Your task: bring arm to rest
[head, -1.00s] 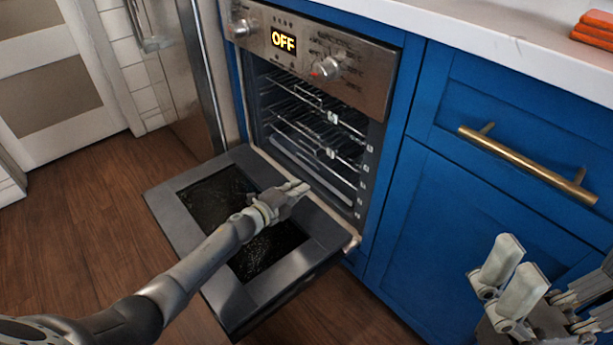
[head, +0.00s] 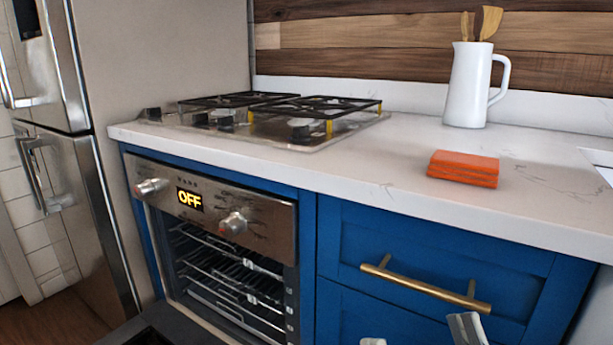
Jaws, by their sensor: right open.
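My right gripper (head: 420,338) shows only by its fingertips at the bottom edge, in front of the blue cabinet. The fingertips are apart with nothing between them. My left arm and gripper are out of view. The oven (head: 240,262) stands open at the lower left, with wire racks inside and a display reading OFF. Only a strip of its lowered door (head: 150,335) shows at the bottom edge.
A blue drawer (head: 430,262) with a brass handle (head: 425,285) is close to the right gripper. The white counter (head: 340,180) holds a gas cooktop (head: 270,135), an orange stack (head: 463,168) and a white pitcher (head: 468,85) with wooden utensils. A steel fridge (head: 75,190) stands at the left.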

